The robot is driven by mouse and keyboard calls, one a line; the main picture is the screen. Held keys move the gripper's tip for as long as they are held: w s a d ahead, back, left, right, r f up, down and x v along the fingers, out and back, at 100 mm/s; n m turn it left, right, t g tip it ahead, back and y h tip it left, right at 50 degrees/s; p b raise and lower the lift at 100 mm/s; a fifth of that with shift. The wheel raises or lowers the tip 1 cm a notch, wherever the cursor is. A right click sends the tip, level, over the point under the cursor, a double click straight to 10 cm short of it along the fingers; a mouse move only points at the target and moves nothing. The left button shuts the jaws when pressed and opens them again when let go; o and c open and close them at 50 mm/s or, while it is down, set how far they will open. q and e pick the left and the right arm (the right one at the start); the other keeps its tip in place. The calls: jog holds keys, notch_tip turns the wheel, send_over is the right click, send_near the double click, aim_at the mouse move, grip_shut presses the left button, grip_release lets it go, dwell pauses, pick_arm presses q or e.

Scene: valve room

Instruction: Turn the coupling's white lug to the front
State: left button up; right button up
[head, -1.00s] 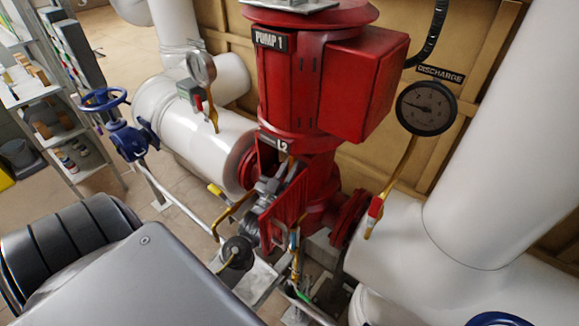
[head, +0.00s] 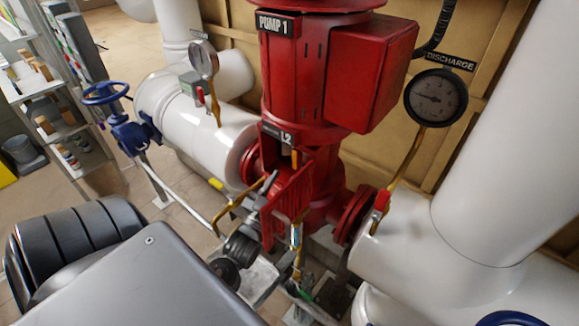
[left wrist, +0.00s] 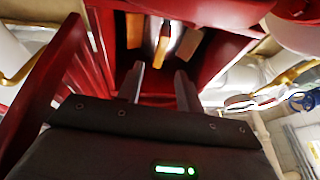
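The coupling sits in the opening of the red pump body under the L2 label; in the head view only an orange-yellow piece (head: 295,158) of it shows. In the left wrist view tan blocks (left wrist: 133,30) and an orange strip (left wrist: 163,46) stand in the dark opening. A pale strip lies beside the orange one; I cannot tell whether it is the white lug. My left gripper (left wrist: 160,82) has its two grey fingers apart and empty, pointing at the opening from just outside. In the head view my left gripper (head: 268,186) is partly hidden by the red guard panel (head: 287,205). My right gripper is not in view.
The red guard panel stands out beside the opening, close to my left gripper. A shelf (head: 75,135) stands at the left.

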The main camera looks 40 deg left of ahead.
pick_arm(q)
jog(key=b+v, duration=0.1)
jog(key=v, duration=0.2)
jog(key=shift+s+f, duration=0.1)
jog(key=shift+s, duration=0.25)
